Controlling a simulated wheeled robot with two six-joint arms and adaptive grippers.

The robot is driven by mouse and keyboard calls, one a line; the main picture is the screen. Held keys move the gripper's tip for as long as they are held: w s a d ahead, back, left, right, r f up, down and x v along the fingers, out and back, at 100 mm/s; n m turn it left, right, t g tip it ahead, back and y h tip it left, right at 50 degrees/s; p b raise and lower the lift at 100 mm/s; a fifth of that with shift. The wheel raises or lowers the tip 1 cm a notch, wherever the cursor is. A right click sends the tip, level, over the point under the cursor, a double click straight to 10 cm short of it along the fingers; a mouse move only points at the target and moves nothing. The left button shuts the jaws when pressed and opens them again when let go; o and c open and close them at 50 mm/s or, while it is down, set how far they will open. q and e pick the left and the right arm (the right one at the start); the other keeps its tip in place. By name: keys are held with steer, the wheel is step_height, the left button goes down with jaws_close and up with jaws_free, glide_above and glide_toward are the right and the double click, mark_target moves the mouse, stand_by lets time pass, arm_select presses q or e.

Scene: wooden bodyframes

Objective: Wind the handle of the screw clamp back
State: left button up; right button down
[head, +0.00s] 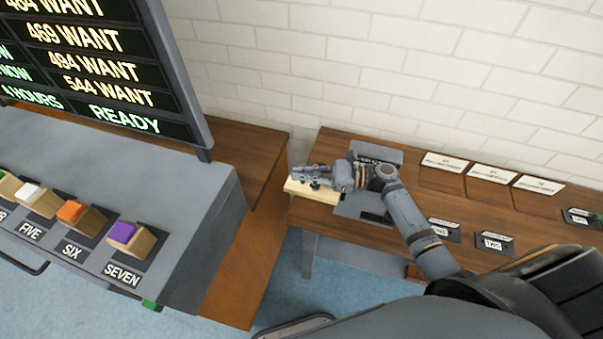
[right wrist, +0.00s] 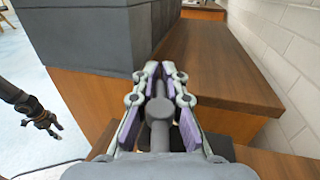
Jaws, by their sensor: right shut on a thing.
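My right gripper (head: 308,174) reaches over the left end of the wooden bench, above a pale wooden block (head: 322,195). In the right wrist view my right gripper (right wrist: 160,72) has its two fingers closed on the grey clamp handle (right wrist: 159,112), a round upright bar with a thicker knob between the finger pads. The handle is hidden by the gripper in the head view. A grey plate (head: 376,153) lies on the bench under my wrist; the rest of the clamp is hidden. My left gripper (right wrist: 50,122) shows small at the left of the right wrist view, its opening unclear.
A grey console (head: 215,225) with coloured wooden blocks stands on the left, below a lit board (head: 90,65). A gap separates it from the bench (head: 400,240). White cards (head: 492,174) and small labelled plates (head: 495,243) lie along the bench, before a white brick wall.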

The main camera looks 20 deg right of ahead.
steer(key=shift+f, duration=0.15)
steer(key=c, duration=1.4)
jaws_free()
steer(key=shift+d, duration=0.2)
steer(key=v, duration=1.2)
steer(key=shift+s, duration=0.1)
